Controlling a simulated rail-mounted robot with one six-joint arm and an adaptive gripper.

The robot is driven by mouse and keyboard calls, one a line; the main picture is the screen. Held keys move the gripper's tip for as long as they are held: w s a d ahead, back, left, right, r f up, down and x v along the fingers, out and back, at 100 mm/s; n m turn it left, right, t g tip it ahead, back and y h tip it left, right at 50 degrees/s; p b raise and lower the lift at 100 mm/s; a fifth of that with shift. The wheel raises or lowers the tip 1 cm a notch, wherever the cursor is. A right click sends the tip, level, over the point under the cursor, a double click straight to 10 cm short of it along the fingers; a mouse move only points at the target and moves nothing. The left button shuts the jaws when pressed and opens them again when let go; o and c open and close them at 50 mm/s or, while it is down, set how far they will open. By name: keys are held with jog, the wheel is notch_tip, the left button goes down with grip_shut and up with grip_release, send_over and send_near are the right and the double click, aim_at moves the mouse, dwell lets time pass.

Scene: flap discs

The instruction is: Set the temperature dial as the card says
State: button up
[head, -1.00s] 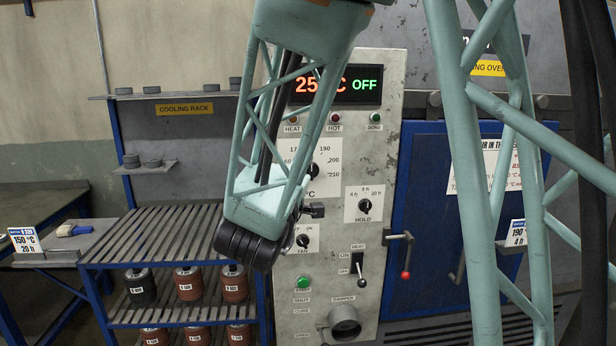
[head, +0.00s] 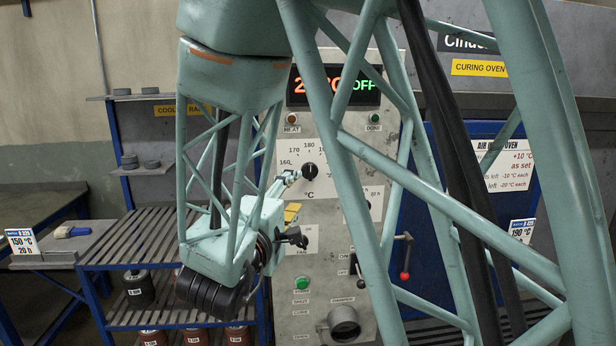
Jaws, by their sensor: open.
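The temperature dial (head: 310,172) is a black knob on the pale oven panel, with 160 to 190 readable around it. I cannot read its pointer. My gripper (head: 294,177) is partly hidden by my wrist; its pale end is just left of the dial, and contact is unclear. A card (head: 21,243) on the left reads 150 °C, 20 h. Another card (head: 521,231) on the right reads 190 °C. A larger notice (head: 505,165) shows +10 °C and -20 °C lines, partly hidden.
The slatted cooling rack (head: 120,255) stands left of the panel, with labelled rolls below. A lever with a red knob (head: 405,275) is right of the panel. A green button (head: 301,284) and a round damper (head: 344,322) sit low on it. My arm covers much of the panel.

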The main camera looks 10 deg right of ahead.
aim_at(309, 174)
jog(key=shift+b+x, duration=0.7)
jog(key=shift+x, duration=6.15)
jog(key=c, duration=0.9)
